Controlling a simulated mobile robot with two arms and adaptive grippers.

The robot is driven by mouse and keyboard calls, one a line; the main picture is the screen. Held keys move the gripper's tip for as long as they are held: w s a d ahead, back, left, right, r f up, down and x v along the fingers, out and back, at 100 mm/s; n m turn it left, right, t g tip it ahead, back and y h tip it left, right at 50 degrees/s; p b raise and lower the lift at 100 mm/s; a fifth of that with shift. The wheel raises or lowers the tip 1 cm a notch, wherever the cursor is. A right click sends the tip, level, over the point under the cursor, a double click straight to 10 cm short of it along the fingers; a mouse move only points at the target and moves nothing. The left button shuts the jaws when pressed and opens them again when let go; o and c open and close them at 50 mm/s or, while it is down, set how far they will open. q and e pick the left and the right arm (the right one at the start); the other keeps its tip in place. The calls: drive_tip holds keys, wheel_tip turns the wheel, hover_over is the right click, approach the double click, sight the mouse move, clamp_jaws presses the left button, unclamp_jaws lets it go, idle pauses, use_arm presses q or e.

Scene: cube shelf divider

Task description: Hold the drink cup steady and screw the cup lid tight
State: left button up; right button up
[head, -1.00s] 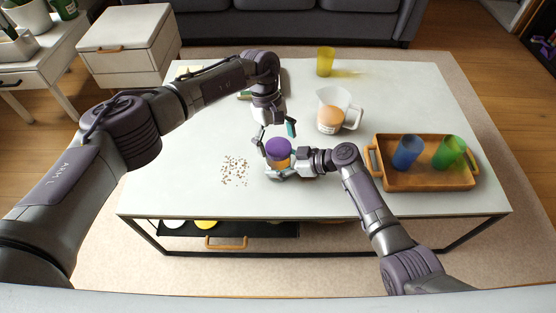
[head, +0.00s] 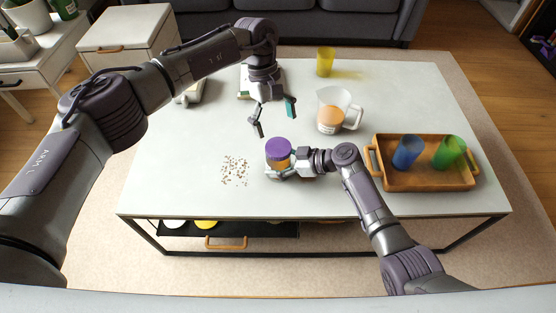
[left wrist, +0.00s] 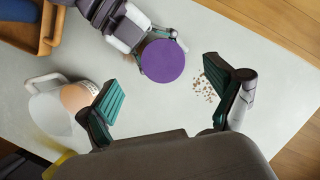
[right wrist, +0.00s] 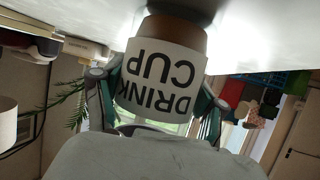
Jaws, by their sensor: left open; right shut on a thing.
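The drink cup (head: 280,160) stands on the table with its purple lid (head: 278,147) on top. The lid shows as a purple disc in the left wrist view (left wrist: 162,61). The cup's "DRINK CUP" label (right wrist: 160,80) fills the middle of the right wrist view. My right gripper (head: 287,170) is shut around the cup's body from the right. My left gripper (head: 273,117) is open and empty, above and behind the lid, clear of it. In the left wrist view its teal fingertips (left wrist: 162,100) are wide apart, with the lid beyond them. I cannot tell whether the lid is tight.
Scattered crumbs (head: 235,171) lie left of the cup. A wooden tray (head: 428,181) holds a blue cup (head: 407,151) and a green cup (head: 449,152). A yellow cup (head: 325,62) stands far back.

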use_arm(q)
drive_tip(key=v, duration=1)
drive_tip(key=shift+w+r, duration=0.1)
use_arm(e)
drive_tip(key=o, duration=1.4)
drive_tip(key=shift+c, duration=0.2)
drive_tip(key=v, duration=1.2)
